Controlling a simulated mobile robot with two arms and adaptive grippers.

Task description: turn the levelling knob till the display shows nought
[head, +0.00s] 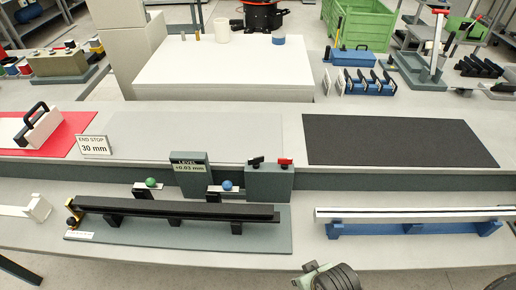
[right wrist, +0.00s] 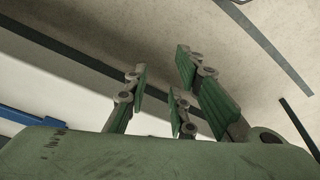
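The level display (head: 188,167) stands behind the black rail and reads +0.03 mm. The black rail (head: 180,208) lies on dark supports on a grey-green base plate (head: 262,242). At the rail's left end is a brass-coloured bracket (head: 72,204) with a small dark knob (head: 71,221); I take this for the levelling knob. A gripper, apparently my right (head: 309,267), shows in part at the bottom edge, right of the plate and clear of the knob. In the right wrist view my right gripper's green-padded fingers (right wrist: 160,90) are apart with nothing between them. My left gripper is not in view.
Green and blue balls (head: 151,183) sit on small stands behind the rail. A silver rail on a blue stand (head: 376,230) lies to the right. An end-stop sign (head: 94,145) reads 30 mm. A black mat (head: 397,141) lies bare on the raised shelf.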

